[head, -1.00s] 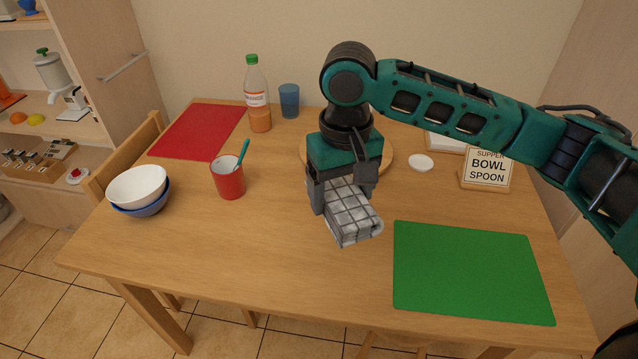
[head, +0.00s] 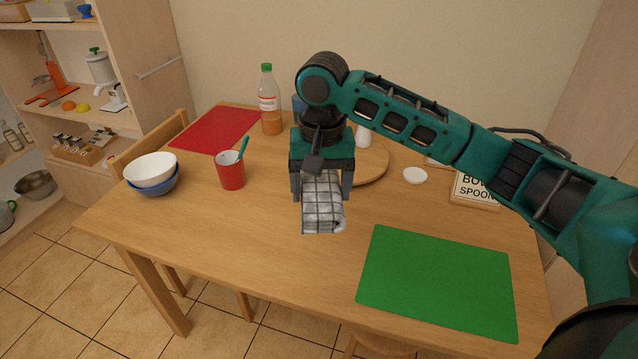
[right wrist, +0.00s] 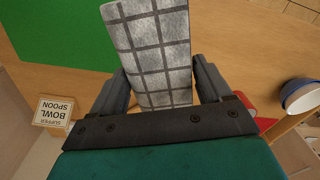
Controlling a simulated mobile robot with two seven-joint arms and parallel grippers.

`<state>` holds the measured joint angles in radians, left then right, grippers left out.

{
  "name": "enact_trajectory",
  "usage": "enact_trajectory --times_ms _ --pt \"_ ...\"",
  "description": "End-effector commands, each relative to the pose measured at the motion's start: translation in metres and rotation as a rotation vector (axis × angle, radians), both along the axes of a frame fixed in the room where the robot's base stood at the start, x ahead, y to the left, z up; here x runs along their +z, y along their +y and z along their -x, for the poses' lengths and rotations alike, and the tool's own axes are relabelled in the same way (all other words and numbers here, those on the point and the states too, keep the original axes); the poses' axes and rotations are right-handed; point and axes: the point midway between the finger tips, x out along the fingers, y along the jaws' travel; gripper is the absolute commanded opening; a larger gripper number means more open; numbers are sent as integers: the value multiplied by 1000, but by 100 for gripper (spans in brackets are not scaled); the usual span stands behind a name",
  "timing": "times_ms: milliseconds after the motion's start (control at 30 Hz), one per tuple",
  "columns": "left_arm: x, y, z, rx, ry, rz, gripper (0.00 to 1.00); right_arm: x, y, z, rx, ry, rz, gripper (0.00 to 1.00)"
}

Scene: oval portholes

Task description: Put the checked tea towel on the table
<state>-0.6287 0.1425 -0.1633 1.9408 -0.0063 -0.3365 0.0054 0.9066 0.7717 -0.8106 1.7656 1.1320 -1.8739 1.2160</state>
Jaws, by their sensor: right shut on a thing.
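The checked tea towel (head: 322,205) is a folded white-and-grey bundle with dark grid lines. My right gripper (head: 321,195) is shut on it from above, over the middle of the wooden table (head: 240,235). In the right wrist view the towel (right wrist: 150,50) sits between the two fingers of my right gripper (right wrist: 165,85) and extends beyond them. I cannot tell whether the towel's underside touches the table. My left gripper is not in view.
A green mat (head: 440,280) lies right of the towel, a red mat (head: 215,128) back left. A red cup (head: 230,173), stacked bowls (head: 152,173) and a bottle (head: 269,105) stand left. A round board (head: 372,165) lies behind. The front middle is clear.

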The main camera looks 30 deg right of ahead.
Motion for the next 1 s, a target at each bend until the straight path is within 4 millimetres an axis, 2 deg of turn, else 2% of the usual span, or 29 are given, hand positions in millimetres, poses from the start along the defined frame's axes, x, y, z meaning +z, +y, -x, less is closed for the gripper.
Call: enact_trajectory --times_ms 33,133,300,367,800,900,1000 --pt "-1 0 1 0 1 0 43 -4 -14 -4 -96 8 -3 54" --pt "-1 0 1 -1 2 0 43 -8 -38 -9 -257 17 -2 54" --pt "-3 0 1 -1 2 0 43 -20 -58 -11 -386 30 3 54" --pt "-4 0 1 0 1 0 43 -32 -60 -11 -395 32 4 54" --pt "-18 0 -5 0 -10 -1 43 -144 -59 -11 -392 28 4 54" --pt "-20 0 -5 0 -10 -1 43 -160 -59 -11 -391 28 5 54" --pt "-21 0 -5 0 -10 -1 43 -168 -59 -12 -389 27 3 54"
